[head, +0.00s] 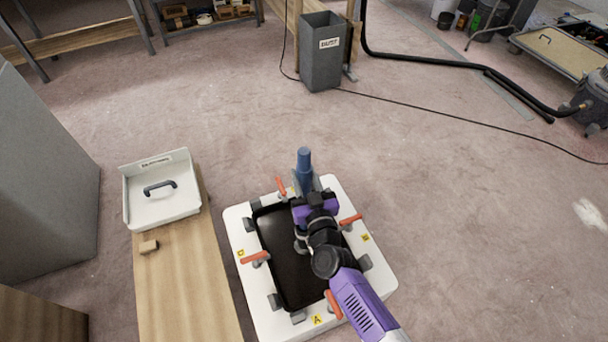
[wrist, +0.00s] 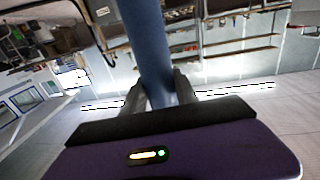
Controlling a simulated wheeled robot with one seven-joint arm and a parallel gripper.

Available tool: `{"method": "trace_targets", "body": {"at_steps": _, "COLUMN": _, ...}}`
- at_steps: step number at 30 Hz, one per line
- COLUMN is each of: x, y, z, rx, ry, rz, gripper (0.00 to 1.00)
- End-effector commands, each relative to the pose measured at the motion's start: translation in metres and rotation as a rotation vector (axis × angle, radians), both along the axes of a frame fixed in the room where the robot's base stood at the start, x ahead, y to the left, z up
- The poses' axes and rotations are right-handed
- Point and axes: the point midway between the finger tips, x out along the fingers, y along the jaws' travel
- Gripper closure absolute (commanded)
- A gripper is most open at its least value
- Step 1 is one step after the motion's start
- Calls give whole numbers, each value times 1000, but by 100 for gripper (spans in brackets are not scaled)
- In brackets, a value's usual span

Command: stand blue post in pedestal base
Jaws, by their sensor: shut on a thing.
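The blue post (head: 304,160) stands up from my gripper (head: 305,182) in the head view, roughly upright. In the wrist view the post (wrist: 150,45) runs up out of frame, and my gripper (wrist: 160,92) is shut on it with a dark finger on each side. My gripper is over the far part of a white frame (head: 238,222) with a black recessed middle (head: 275,245). The post's lower end is hidden behind my gripper and arm. I cannot make out the pedestal base for sure.
Orange-handled clamps (head: 255,257) and grey blocks stand around the white frame. A grey bin (head: 321,65) stands behind. Open floor lies around.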

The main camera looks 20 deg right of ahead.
Motion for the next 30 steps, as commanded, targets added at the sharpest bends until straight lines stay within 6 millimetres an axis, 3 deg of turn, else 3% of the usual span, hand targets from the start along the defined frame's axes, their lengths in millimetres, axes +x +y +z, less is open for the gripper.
{"method": "trace_targets", "body": {"at_steps": 30, "x": 1, "y": 0, "z": -36, "rx": 0, "ry": -3, "rz": -1, "gripper": 100}}
